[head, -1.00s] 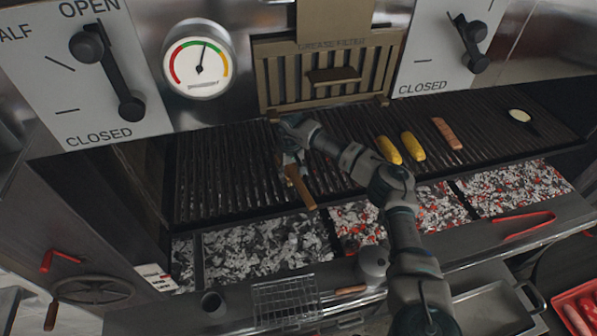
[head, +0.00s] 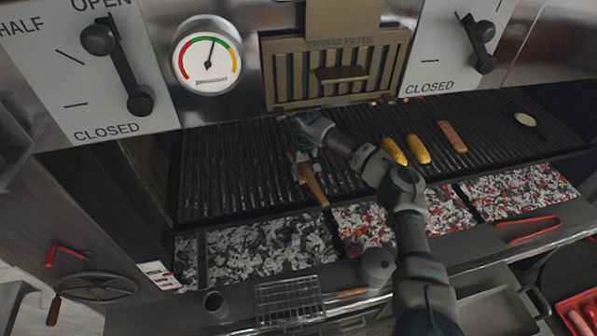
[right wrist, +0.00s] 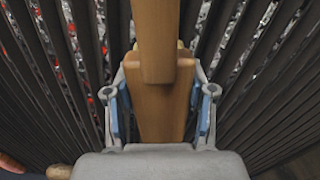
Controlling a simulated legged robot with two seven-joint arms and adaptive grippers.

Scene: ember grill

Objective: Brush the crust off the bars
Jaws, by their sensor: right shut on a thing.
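My right gripper (head: 303,166) is over the grill bars (head: 230,165), left of the middle of the grate. It is shut on a wooden brush (head: 316,188), whose handle slants down toward the front edge of the grate. In the right wrist view the wooden brush (right wrist: 158,100) lies between the blue-padded fingers (right wrist: 160,108), with the bars close below. The bristles are hidden, so I cannot tell if they touch the bars. The bars look dark; I cannot make out crust clearly. My left gripper is not in view.
Two yellow corn cobs (head: 405,150), a sausage (head: 452,137) and a small pan (head: 525,120) lie on the right of the grate. Coals (head: 265,252) lie below in front, glowing on the right. Red tongs (head: 530,230) and a wire basket (head: 289,300) sit on the front ledge.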

